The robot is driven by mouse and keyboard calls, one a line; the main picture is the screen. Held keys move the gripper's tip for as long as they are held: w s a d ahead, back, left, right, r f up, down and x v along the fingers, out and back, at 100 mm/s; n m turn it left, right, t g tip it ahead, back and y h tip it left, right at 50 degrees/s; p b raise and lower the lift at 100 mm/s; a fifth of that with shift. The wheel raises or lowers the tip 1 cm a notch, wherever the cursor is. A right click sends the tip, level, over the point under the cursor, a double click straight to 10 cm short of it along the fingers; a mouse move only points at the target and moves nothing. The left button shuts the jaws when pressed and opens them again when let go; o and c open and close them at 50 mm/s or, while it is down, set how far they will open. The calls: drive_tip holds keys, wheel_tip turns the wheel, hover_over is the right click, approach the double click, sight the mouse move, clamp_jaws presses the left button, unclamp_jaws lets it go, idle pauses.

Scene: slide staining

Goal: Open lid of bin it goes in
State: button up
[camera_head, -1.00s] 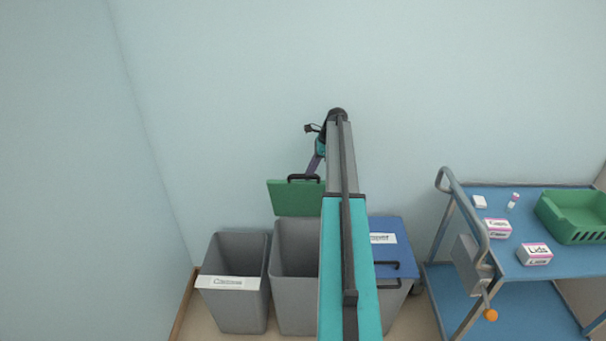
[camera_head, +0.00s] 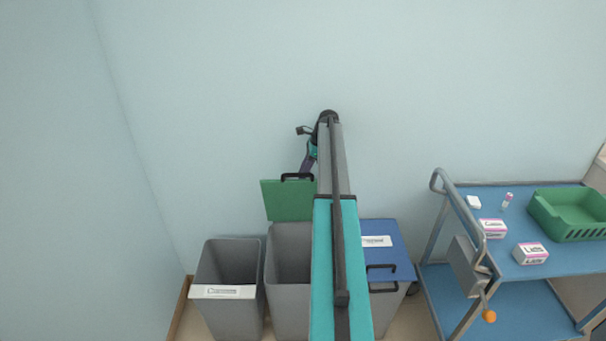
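The middle grey bin (camera_head: 289,275) stands open, with its green lid (camera_head: 287,203) raised upright at its back. The lid's black handle (camera_head: 297,177) is at its top edge. My gripper (camera_head: 304,169) is at the handle, small and partly hidden, so I cannot tell whether its fingers are shut on it. The left grey bin (camera_head: 229,315) is open at the top and has a white label. The right bin's blue lid (camera_head: 388,245) lies shut, with a white label and a black handle. My arm hides part of the middle and right bins.
A blue trolley (camera_head: 526,272) stands at the right with a green basket (camera_head: 570,228), labelled boxes (camera_head: 530,254), a small tube (camera_head: 507,200) and a side holder with an orange knob (camera_head: 489,316). A wall is close behind the bins and another is at left.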

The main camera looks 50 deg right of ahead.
drive_tip(key=shift+s+r, duration=0.15)
drive_tip(key=shift+r, duration=0.05)
drive_tip(key=shift+d, duration=0.1)
drive_tip(key=b+v, duration=0.3)
drive_tip(key=v, duration=1)
drive_tip(key=shift+r, duration=0.4)
drive_tip(key=shift+c, duration=0.4)
